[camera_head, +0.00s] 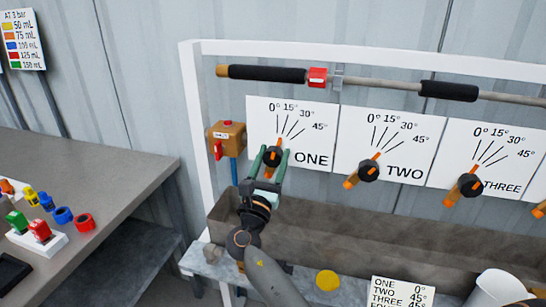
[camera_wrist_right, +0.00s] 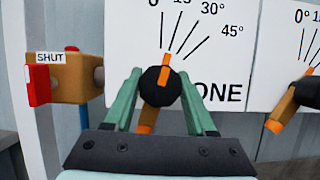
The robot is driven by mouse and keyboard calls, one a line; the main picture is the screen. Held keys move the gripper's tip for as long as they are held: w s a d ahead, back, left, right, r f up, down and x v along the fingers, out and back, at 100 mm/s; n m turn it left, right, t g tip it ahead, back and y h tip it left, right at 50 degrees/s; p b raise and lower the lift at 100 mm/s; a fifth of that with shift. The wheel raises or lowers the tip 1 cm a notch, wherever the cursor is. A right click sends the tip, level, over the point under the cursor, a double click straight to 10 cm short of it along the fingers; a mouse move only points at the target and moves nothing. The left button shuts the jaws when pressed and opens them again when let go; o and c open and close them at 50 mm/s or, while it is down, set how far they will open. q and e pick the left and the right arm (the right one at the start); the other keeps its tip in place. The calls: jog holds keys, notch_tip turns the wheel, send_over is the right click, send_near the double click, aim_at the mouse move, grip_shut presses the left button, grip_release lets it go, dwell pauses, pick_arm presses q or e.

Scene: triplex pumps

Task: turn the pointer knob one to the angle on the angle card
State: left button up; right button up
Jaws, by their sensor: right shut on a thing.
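Pointer knob one (camera_head: 272,156) is a dark round hub with an orange pointer, on the white dial plate marked ONE (camera_head: 305,150). It also shows in the right wrist view (camera_wrist_right: 160,86). Its pointer leans slightly right of upright, with its tip near the 0° and 15° lines; I cannot tell the exact angle. My right gripper (camera_head: 273,155) has its green fingers on both sides of the hub, shut on it. The angle card (camera_head: 400,292) at the bottom reads ONE 0°, TWO 45°, THREE 45°; its last line is cut off. My left gripper is out of view.
Knobs two (camera_head: 368,171) and three (camera_head: 469,185) stand to the right, their pointers leaning right. A brass valve box with a red handle (camera_head: 218,150) is close on the left. A trough (camera_head: 320,232) runs below. A grey table (camera_head: 120,170) with coloured parts is at left.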

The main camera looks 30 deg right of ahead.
grip_shut()
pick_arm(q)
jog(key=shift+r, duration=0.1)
pick_arm(e)
jog(key=shift+r, duration=0.1)
jog(key=shift+r+n+p, duration=0.2)
jog(key=shift+n+p, duration=0.3)
jog(key=shift+p, duration=0.3)
jog(key=n+t+y+p, duration=0.1)
jog(key=n+p, duration=0.1)
jog(key=p, duration=0.1)
jog(key=shift+r+n, duration=0.1)
jog(key=shift+n, duration=0.3)
jog(key=shift+f+n+t+y+p, duration=0.3)
jog(key=shift+n+t+p, duration=0.1)
jog(key=shift+n, duration=0.1)
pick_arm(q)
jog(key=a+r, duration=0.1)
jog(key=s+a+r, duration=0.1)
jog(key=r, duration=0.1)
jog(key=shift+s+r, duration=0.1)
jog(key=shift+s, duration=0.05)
